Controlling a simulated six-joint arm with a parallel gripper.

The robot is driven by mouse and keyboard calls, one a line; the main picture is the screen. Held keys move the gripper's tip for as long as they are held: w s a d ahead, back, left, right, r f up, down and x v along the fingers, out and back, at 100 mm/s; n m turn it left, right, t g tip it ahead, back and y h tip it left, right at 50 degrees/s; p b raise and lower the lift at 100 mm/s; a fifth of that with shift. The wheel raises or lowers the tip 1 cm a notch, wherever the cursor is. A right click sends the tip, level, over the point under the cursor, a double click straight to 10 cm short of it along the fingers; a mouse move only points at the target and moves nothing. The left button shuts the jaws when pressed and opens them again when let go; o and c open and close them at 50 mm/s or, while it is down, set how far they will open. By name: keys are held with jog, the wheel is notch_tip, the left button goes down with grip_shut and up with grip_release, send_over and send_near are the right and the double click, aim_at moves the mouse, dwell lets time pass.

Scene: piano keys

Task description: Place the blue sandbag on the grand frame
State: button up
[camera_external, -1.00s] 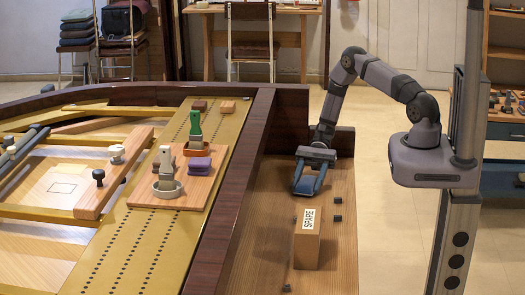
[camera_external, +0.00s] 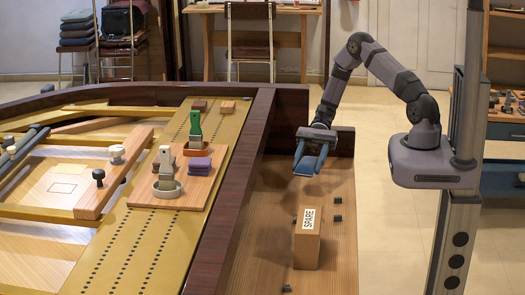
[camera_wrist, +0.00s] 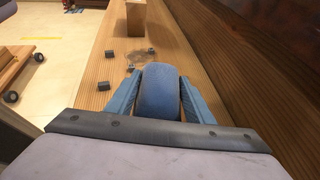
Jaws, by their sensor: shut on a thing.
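My gripper (camera_external: 310,161) is shut on the blue sandbag, which shows clearly between the two blue fingers in the wrist view as a rounded blue sandbag (camera_wrist: 160,92). In the external view the sandbag is mostly hidden by the fingers. The gripper holds it above the wooden shelf (camera_external: 262,225), to the right of the dark rim. The grand frame (camera_external: 142,243) is the gold-coloured plate with rows of dark holes, to the left of that rim.
A box marked SPARE (camera_external: 307,245) stands on the shelf with several small dark blocks around it. The dark raised rim (camera_external: 232,190) lies between shelf and frame. The frame's front part is clear.

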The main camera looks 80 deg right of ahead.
aim_at(308, 159)
jog(key=shift+r, duration=1.75)
